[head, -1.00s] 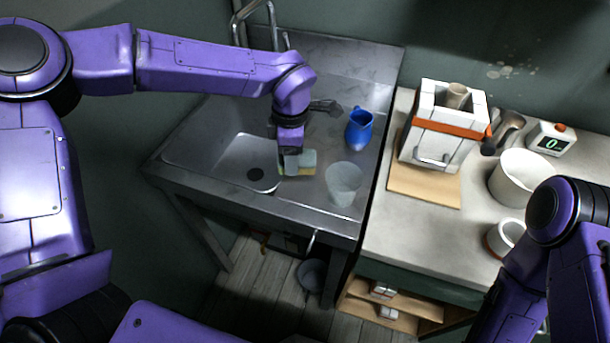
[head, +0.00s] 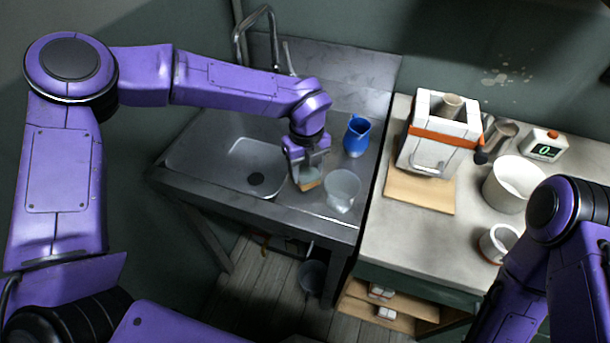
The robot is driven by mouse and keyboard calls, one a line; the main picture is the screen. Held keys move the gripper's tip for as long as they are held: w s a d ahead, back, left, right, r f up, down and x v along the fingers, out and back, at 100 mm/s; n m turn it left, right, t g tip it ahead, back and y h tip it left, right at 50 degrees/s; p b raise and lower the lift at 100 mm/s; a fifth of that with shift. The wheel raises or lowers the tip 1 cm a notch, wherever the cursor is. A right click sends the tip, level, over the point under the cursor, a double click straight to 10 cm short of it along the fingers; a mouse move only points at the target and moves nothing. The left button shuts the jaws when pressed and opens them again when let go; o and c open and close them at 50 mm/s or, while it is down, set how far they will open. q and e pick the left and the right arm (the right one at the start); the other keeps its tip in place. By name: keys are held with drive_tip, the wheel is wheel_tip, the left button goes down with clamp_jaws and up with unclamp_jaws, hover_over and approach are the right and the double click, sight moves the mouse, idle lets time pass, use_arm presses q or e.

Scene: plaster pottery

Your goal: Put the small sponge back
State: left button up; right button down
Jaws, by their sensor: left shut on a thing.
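The small sponge (head: 309,184) shows as a pale block with a tan-orange lower edge. It is at the sink unit's metal drainboard, right of the basin and just left of a clear cup. My left gripper (head: 308,172) points down and is shut on the sponge, hiding its upper part. I cannot tell whether the sponge touches the metal. My right arm comes in at the lower right, and its gripper is outside the view.
The clear cup (head: 342,188) stands close right of the sponge, and a blue jug (head: 357,136) stands behind it. The sink basin (head: 215,155) is empty. On the right worktable (head: 400,235) are a white-and-orange box (head: 437,150), a white bucket (head: 513,184), a mug (head: 497,243) and a timer (head: 545,146).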

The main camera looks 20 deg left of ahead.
sight(306, 179)
use_arm(q)
wheel_tip(306, 179, down, 3)
drive_tip(key=shift+r+p, duration=0.1)
drive_tip(key=shift+p, duration=0.3)
drive_tip(key=shift+f, duration=0.45)
drive_tip(key=shift+f, duration=0.1)
drive_tip(key=shift+f, duration=0.15)
drive_tip(key=o, duration=1.1)
